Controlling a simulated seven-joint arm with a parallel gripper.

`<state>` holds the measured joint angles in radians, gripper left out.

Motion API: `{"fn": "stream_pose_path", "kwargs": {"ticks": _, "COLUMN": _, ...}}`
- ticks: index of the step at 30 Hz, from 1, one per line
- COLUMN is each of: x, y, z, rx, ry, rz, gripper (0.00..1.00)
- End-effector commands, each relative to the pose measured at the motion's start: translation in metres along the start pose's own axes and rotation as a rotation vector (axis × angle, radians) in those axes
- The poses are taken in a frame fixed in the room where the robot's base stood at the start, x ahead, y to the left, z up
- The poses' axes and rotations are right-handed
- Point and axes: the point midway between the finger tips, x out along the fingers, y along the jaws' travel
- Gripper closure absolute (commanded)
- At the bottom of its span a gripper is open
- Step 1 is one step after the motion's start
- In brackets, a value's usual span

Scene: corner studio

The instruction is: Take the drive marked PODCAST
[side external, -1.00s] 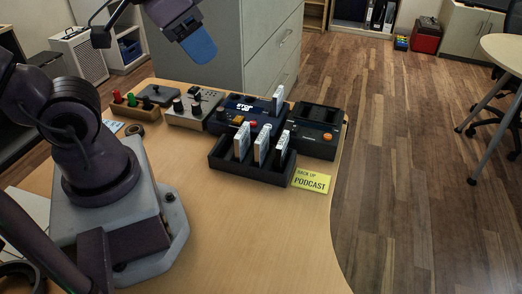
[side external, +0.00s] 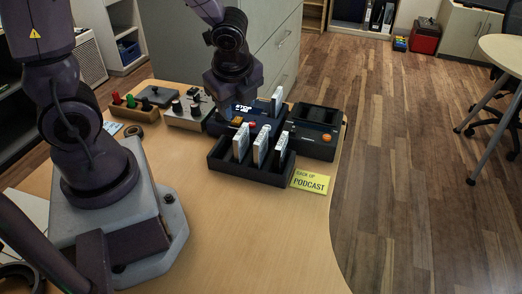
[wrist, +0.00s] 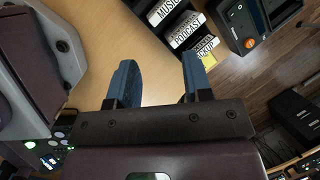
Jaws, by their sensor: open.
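The drive marked PODCAST (wrist: 187,30) is a white-labelled slab standing between MUSIC (wrist: 166,10) and BACKUP (wrist: 206,46) in the wrist view. Three white drives stand upright in a black tray (side external: 250,176) in the side view, where their labels are unreadable; the middle one (side external: 261,146) matches PODCAST by its order from the yellow card. My gripper (wrist: 159,62) is open and empty, its two blue fingers apart from the drives. In the side view my gripper (side external: 234,84) hangs behind the tray, over the dock's left part; its fingertips are unclear there.
A dock with a lit display (side external: 244,108) holds another drive (side external: 277,101) behind the tray. A black box with an orange button (side external: 315,133) stands at right. A yellow card reading BACK UP, PODCAST (side external: 310,182) lies beside the tray. Control boxes (side external: 188,114) stand left. The front tabletop is clear.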

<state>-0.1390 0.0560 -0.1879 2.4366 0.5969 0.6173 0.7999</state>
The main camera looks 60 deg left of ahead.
Motion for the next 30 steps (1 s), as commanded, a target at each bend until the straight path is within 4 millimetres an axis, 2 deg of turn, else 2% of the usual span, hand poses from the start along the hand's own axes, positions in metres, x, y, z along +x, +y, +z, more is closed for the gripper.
{"fn": "stream_pose_path", "kwargs": {"ticks": 1, "x": 0.013, "y": -0.004, "z": -0.007, "rx": 0.211, "ry": 0.002, "rz": -0.006, "gripper": 0.54}}
{"fn": "stream_pose_path", "kwargs": {"ticks": 3, "x": 0.022, "y": -0.011, "z": -0.016, "rx": 0.475, "ry": 0.008, "rz": -0.041, "gripper": 0.54}}
{"fn": "stream_pose_path", "kwargs": {"ticks": 6, "x": 0.023, "y": -0.021, "z": -0.024, "rx": 0.756, "ry": 0.006, "rz": -0.107, "gripper": 0.54}}
{"fn": "stream_pose_path", "kwargs": {"ticks": 9, "x": 0.021, "y": -0.027, "z": -0.026, "rx": 0.918, "ry": -0.002, "rz": -0.148, "gripper": 0.54}}
{"fn": "stream_pose_path", "kwargs": {"ticks": 14, "x": 0.025, "y": -0.029, "z": -0.028, "rx": 1.000, "ry": -0.004, "rz": -0.157, "gripper": 0.54}}
{"fn": "stream_pose_path", "kwargs": {"ticks": 24, "x": 0.072, "y": -0.034, "z": -0.031, "rx": 1.002, "ry": -0.003, "rz": -0.152, "gripper": 0.54}}
{"fn": "stream_pose_path", "kwargs": {"ticks": 30, "x": 0.091, "y": -0.037, "z": -0.032, "rx": 0.996, "ry": -0.005, "rz": -0.154, "gripper": 0.54}}
